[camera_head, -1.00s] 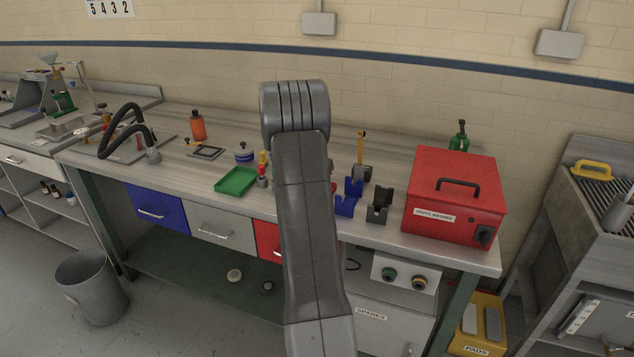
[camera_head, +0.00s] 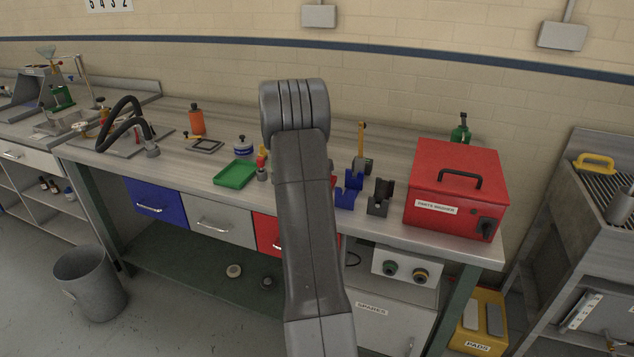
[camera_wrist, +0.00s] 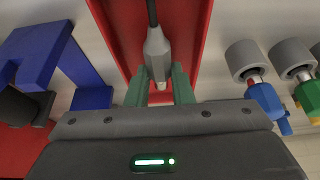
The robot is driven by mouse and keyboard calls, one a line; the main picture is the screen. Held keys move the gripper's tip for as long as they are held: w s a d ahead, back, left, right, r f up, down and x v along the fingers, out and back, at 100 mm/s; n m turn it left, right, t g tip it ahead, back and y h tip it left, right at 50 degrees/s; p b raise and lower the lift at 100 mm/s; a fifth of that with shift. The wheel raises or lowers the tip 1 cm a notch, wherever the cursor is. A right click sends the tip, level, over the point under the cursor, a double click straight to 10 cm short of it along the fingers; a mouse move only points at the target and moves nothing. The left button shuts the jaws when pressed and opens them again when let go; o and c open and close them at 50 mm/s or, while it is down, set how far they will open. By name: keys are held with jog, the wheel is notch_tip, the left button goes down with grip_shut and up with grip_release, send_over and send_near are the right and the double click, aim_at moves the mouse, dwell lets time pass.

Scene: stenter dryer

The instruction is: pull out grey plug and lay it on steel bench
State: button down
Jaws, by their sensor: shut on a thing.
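In the wrist view the grey plug (camera_wrist: 158,54) has a black cable leaving its top and a pale narrow tip at its lower end. My gripper (camera_wrist: 162,88) has green fingers, shut on the plug's lower end. The plug shows over a red tray-like surface (camera_wrist: 118,28) with raised sides; I cannot tell whether it touches it. In the head view my arm hides the gripper and plug. The steel bench (camera_head: 400,152) runs across that view, with bare top at the back and between objects.
A blue bracket (camera_wrist: 38,52) lies left of the gripper, and grey-capped parts (camera_wrist: 244,60) lie right. In the head view a green tray (camera_head: 235,174), blue and dark holders (camera_head: 380,197) and a red parts washer (camera_head: 455,190) stand on the bench.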

jog(key=c, duration=1.2)
grip_release()
jog(key=shift+r, duration=0.1)
jog(key=b+v, duration=0.1)
jog(key=v, duration=1.2)
jog(key=shift+s+a+r, duration=0.1)
jog(key=shift+s+r, duration=0.1)
jog(key=shift+r, duration=0.05)
jog(key=p+x, duration=0.1)
jog(key=x, duration=1.2)
jog(key=shift+w+f, duration=0.25)
jog(key=shift+f, duration=0.1)
jog(key=shift+r, duration=0.1)
